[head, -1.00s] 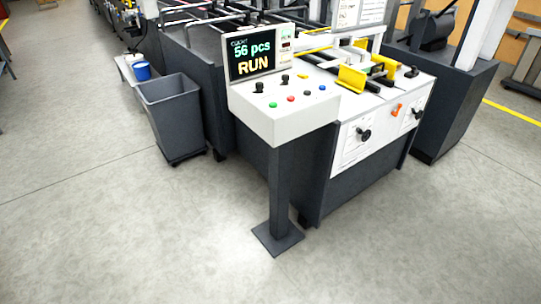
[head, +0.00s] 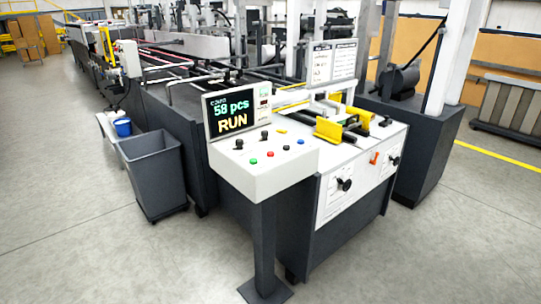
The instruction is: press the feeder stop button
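The control console (head: 262,180) stands on a dark post at the front of the machine. Its sloped white top carries a row of small buttons: a green button (head: 253,161), a red button (head: 270,154), another button (head: 285,147) whose colour is hard to tell, and a blue button (head: 301,141). Black knobs (head: 265,135) sit behind them. The button labels are too small to read, so I cannot tell which is the feeder stop. Neither of my grippers is in view.
A grey bin (head: 153,177) stands left of the console, with a blue bucket (head: 123,127) behind it. The feeder's white front panel (head: 345,190), with black knobs and an orange handle (head: 375,158), is to the right. The floor in front is clear.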

